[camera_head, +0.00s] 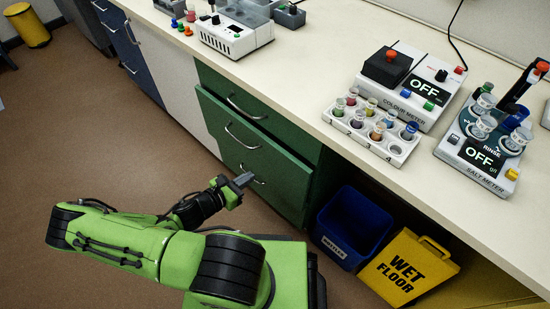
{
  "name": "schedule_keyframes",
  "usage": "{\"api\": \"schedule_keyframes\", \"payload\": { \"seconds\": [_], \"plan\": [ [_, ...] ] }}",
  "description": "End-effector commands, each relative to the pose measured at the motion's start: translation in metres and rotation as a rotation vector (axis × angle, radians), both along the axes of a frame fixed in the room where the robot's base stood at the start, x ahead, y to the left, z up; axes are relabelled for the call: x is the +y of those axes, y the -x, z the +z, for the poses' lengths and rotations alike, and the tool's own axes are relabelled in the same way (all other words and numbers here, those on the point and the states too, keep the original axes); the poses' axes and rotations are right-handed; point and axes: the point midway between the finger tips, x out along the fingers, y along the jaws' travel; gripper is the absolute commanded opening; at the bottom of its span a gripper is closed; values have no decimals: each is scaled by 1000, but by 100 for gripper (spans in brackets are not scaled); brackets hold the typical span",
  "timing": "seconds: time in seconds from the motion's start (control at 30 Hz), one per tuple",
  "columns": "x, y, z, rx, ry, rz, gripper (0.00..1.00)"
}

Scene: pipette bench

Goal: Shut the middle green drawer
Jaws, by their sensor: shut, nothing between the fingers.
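The green drawer unit (285,130) stands under the bench, with three silver handles one above another. My gripper (246,179) is shut and empty, in front of the lower part of the green fronts, close in the picture to the lowest handle. I cannot tell whether it touches anything. My arm comes up from the bottom of the picture.
A blue bin (352,222) and a yellow wet floor sign (408,268) stand right of the drawers. The bench top (310,75) above carries a vial rack (373,133), meters and a white device (232,37). Brown floor (120,150) on the left is clear.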

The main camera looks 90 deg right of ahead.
Motion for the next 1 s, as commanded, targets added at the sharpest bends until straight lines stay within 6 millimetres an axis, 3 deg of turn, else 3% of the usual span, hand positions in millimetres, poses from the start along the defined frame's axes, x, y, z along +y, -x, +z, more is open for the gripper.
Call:
{"api": "schedule_keyframes", "payload": {
  "seconds": [0.3,0.5,1.0],
  "plan": [
    [-51,46,-25,1,1,-6,0],
    [-76,67,-24,-3,1,-5,0],
    [-88,77,-21,-2,1,-4,0]
  ]
}}
